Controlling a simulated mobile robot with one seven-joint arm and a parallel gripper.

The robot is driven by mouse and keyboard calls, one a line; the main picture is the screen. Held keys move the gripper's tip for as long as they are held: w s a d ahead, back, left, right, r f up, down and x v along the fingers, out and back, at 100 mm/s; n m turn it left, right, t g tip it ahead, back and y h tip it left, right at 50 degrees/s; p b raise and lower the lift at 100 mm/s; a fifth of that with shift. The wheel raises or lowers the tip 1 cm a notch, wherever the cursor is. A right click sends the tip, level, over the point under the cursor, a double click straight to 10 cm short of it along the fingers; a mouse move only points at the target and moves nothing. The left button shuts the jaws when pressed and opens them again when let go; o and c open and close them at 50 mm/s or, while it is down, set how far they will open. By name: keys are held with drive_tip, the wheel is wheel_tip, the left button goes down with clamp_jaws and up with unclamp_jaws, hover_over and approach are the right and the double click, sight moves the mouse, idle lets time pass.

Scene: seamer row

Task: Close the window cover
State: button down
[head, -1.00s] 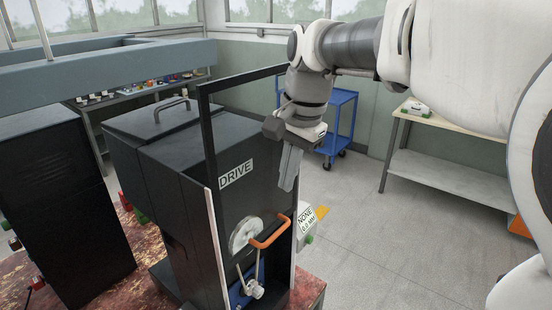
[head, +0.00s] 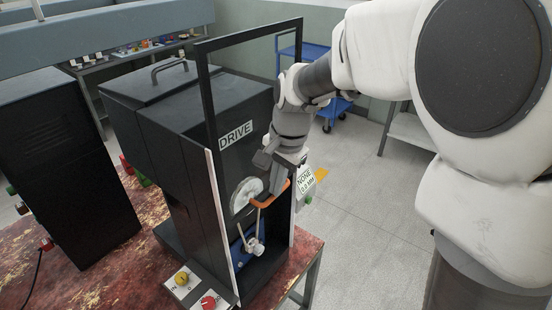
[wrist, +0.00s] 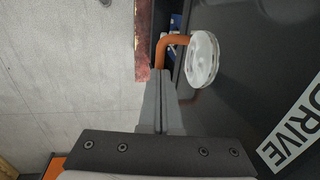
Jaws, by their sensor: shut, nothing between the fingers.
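The window cover (head: 206,110) is a tall black frame standing raised on the front of the black machine marked DRIVE. The fingers hide part of the handle.
A pale round wheel (head: 245,194) sits behind the handle, with a lever and knob (head: 254,247) below. Pale upright rails (head: 222,225) flank the opening. A small control box (head: 196,287) stands at the front. Open floor (head: 365,215) lies to the right.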

wheel_tip(320, 180, down, 36)
drive_tip(key=b, duration=2.2)
drive_tip(key=shift+s+b, duration=0.15)
drive_tip(key=shift+b, duration=0.2)
drive_tip(key=shift+s, duration=0.1)
drive_tip(key=shift+r, duration=0.15)
